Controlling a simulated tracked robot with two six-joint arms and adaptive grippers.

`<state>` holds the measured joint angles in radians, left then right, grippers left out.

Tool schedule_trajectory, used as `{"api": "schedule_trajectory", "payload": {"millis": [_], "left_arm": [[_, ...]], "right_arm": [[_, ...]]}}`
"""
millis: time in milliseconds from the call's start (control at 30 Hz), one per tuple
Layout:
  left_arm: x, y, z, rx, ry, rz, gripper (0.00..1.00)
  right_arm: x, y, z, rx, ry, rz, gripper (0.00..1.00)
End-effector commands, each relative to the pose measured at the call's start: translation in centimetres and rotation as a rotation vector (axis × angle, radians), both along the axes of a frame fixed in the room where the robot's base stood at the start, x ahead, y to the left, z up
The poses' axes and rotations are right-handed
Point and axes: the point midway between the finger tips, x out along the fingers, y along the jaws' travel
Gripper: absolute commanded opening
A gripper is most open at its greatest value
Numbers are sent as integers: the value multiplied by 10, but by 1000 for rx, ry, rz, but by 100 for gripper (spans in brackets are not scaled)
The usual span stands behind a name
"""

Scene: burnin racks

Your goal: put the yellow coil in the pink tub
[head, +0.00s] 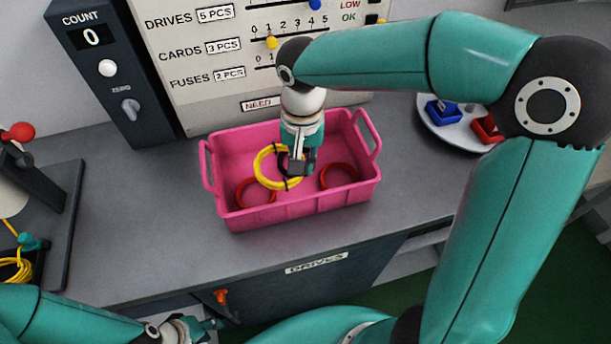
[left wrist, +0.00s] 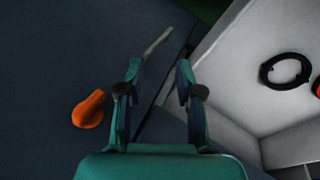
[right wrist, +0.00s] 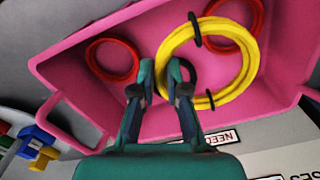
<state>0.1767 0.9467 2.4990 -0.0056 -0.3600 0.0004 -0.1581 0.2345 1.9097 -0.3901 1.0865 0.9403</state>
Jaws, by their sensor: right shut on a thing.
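The yellow coil (head: 262,167) is a ring with black ties. My right gripper (head: 296,170) is shut on one side of it. In the right wrist view the fingertips (right wrist: 161,75) pinch the coil (right wrist: 243,48) at its near side. The pink tub (head: 300,209) stands on the bench, and the coil is over its inside. I cannot tell whether the coil touches the floor of the tub (right wrist: 68,75). My left gripper (head: 212,325) is low in front of the bench. In the left wrist view its fingers (left wrist: 158,75) are apart and empty.
Two red coils lie in the tub, one left (head: 255,191) and one right (head: 338,177). A panel (head: 215,75) and a count box (head: 105,70) stand behind. A round tray (head: 452,132) is at right. An orange handle (left wrist: 88,110) is near my left gripper.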

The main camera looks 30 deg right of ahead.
Motion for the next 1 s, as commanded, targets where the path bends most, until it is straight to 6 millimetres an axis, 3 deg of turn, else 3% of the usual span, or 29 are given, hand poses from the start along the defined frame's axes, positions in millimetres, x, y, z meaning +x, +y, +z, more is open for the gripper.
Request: {"api": "schedule_trajectory", "payload": {"millis": [533,933,967,1000], "left_arm": [[0,0,3,0,0,0,36],[0,0,-1,0,0,0,36],[0,0,1,0,0,0,36],[0,0,1,0,0,0,36]], "right_arm": [[0,1,-60,-1,2,2,0],[1,1,-67,0,-1,2,0],[1,1,-66,0,-1,2,18],[1,1,-65,0,-1,2,25]]}}
